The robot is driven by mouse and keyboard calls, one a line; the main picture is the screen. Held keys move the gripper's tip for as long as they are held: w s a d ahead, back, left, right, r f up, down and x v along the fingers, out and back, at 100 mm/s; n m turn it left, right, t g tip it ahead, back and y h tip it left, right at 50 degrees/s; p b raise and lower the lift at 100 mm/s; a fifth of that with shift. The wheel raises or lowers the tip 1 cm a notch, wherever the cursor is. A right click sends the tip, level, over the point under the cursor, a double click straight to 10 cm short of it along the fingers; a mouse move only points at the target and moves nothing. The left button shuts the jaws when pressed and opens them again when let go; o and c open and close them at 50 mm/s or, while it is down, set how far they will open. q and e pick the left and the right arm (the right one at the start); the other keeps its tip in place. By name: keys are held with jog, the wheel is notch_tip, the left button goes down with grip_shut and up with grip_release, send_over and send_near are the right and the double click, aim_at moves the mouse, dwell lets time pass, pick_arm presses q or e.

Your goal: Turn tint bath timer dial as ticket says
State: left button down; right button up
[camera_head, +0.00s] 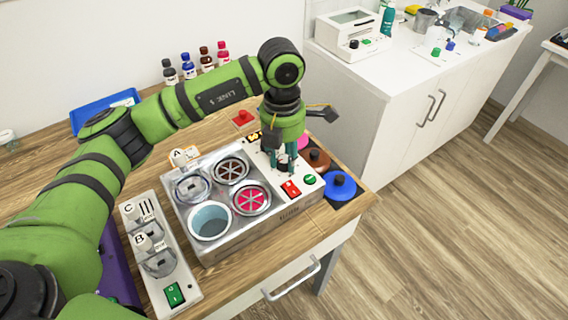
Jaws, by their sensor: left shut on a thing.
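The tint bath (275,215) is a metal box with round wells on the wooden table. One well (210,222) is open with pale blue inside, another (250,199) shows pink under a slotted cover. Its white control panel (305,190) lies on the right side. My left gripper (284,166) points down at this panel, its fingers shut on the dark timer dial, which is mostly hidden between them. The dial's pointer and marks cannot be read. A white card marked A (184,155) stands behind the bath; I cannot tell whether it is the ticket. My right gripper is not in view.
Blue (340,186) and brown (317,160) round pieces lie to the right. A unit marked B and C (185,275) stands left. Small bottles (188,66) line the back.

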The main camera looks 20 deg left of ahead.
aim_at(283, 158)
pick_arm(q)
jog(key=shift+s+f+m+b, duration=0.1)
jog(key=shift+m+b, duration=0.55)
jog(key=shift+m, duration=0.15)
jog(key=c, duration=0.9)
grip_release()
jog(key=shift+r, duration=0.2)
notch_tip(283, 158, up, 12)
jog(key=shift+a+f, duration=0.1)
jog(key=shift+a, duration=0.05)
